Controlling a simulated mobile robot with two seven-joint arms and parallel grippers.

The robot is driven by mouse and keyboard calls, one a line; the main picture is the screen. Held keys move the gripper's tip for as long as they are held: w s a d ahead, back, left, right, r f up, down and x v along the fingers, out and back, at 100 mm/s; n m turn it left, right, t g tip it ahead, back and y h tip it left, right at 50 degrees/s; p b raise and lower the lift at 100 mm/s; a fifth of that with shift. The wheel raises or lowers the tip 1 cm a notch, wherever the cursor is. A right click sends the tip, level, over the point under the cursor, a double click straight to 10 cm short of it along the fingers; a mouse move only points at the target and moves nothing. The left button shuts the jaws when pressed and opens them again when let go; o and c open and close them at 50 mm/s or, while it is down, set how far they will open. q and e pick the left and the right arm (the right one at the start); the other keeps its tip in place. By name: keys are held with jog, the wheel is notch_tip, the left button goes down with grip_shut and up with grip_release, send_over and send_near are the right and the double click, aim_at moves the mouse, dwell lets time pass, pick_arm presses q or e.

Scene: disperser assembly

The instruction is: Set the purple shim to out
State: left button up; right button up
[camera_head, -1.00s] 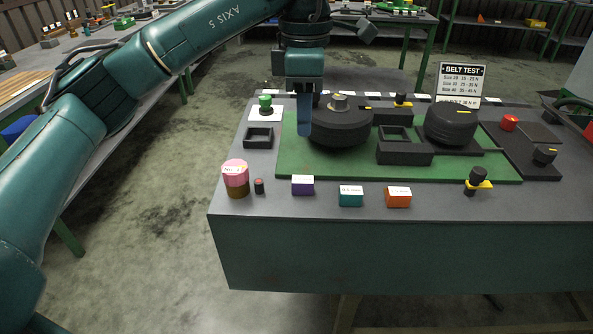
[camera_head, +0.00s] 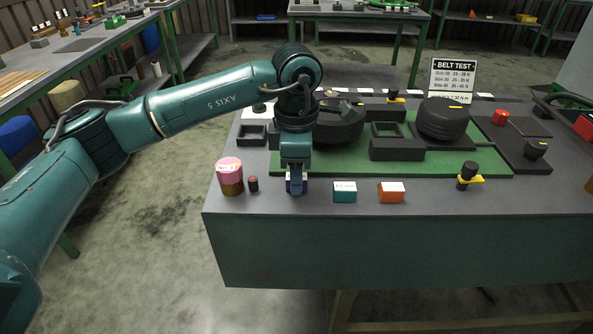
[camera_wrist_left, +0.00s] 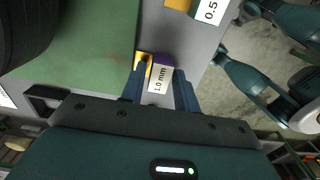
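The purple shim (camera_head: 305,186) is on the front of the grey table, left of a teal block and an orange block. It is largely hidden by my left gripper (camera_head: 296,190), which points down over it. In the left wrist view the shim's purple edge (camera_wrist_left: 163,58) and white "1.0 mm" label show between the two fingers of my left gripper (camera_wrist_left: 161,88). The fingers flank the shim closely. I cannot tell whether they press on it. My right gripper is not in view.
The teal block (camera_head: 344,192) and orange block (camera_head: 391,192) stand to the right. A pink-topped cylinder (camera_head: 230,176) and small dark button (camera_head: 253,184) stand close on the left. Behind are the green mat (camera_head: 350,167), a black pulley (camera_head: 340,122) and an empty black tray (camera_head: 252,135).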

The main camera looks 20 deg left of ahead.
pick_arm(q)
grip_shut()
dwell(0.3)
